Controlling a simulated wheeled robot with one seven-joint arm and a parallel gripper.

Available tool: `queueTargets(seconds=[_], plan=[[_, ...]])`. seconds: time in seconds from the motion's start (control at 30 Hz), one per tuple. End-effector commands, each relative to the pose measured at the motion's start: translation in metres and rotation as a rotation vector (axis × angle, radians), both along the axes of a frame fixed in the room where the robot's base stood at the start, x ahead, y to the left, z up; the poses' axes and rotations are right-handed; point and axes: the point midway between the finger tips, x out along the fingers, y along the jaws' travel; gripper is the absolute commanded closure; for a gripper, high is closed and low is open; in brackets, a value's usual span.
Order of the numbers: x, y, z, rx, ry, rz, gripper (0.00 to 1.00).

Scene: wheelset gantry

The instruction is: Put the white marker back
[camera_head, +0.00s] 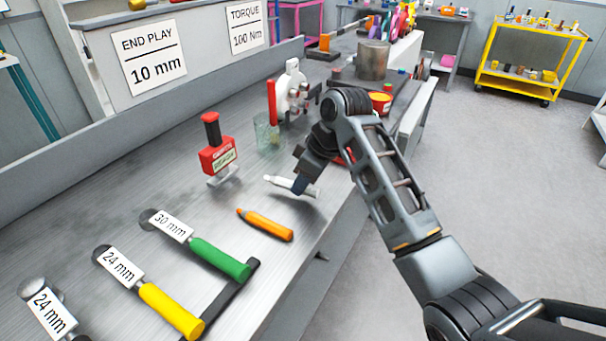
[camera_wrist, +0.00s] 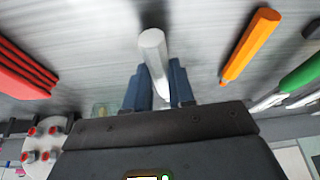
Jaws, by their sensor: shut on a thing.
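The white marker (camera_head: 291,186) is held in my gripper (camera_head: 305,185) over the workbench, near its front edge. In the wrist view the marker (camera_wrist: 153,50) lies between the two blue fingers (camera_wrist: 158,88), its thick end pointing away from my gripper and its narrow end between them. I cannot tell whether it touches the bench. A clear, greenish cup (camera_head: 268,133) stands farther back on the bench, up and left of my gripper. An orange marker (camera_head: 265,224) lies on the bench in front of my gripper.
A red block with a black handle (camera_head: 217,150) stands left of the cup. A white fixture (camera_head: 291,88) with a red bar stands behind the cup. Tools with green (camera_head: 220,259) and yellow (camera_head: 171,311) handles lie at the near end. The bench between marker and cup is clear.

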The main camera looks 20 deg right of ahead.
Motion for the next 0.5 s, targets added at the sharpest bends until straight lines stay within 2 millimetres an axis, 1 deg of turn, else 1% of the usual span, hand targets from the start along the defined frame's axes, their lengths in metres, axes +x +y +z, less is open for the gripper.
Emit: queueTargets(seconds=[0.03,0.13,0.5], plan=[[-0.0001,0.0000,-0.0058,0.000,0.000,0.000,1.00],[0.0000,-0.0001,-0.0098,0.000,0.000,0.000,1.00],[0.0002,-0.0002,-0.0105,-0.001,-0.001,0.000,1.00]])
